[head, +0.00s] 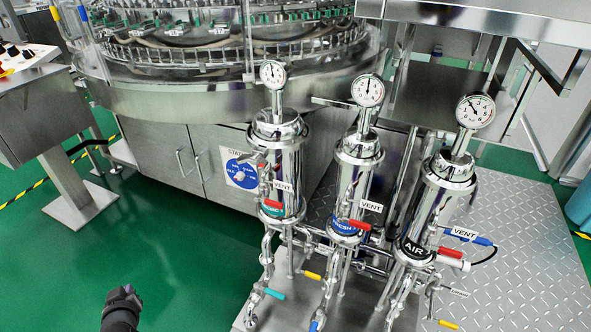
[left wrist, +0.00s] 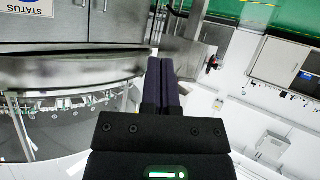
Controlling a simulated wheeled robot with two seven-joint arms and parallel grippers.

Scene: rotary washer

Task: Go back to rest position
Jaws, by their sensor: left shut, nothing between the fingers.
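My left gripper (head: 122,297) shows at the bottom left of the head view, over the green floor and apart from everything. In the left wrist view its two dark fingers (left wrist: 165,82) lie together, shut with nothing between them. My right gripper is in neither view. The rotary washer (head: 220,60) fills the back of the head view, with steel cabinet doors below it. In the left wrist view, the washer (left wrist: 75,75) appears upside down on the left.
Three steel filter housings with gauges (head: 277,150) (head: 358,165) (head: 440,185) stand at centre right, with valves and pipes. A steel pedestal panel (head: 50,115) stands at left. Diamond-plate flooring (head: 530,250) lies at right. The green floor (head: 170,250) around my left gripper is clear.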

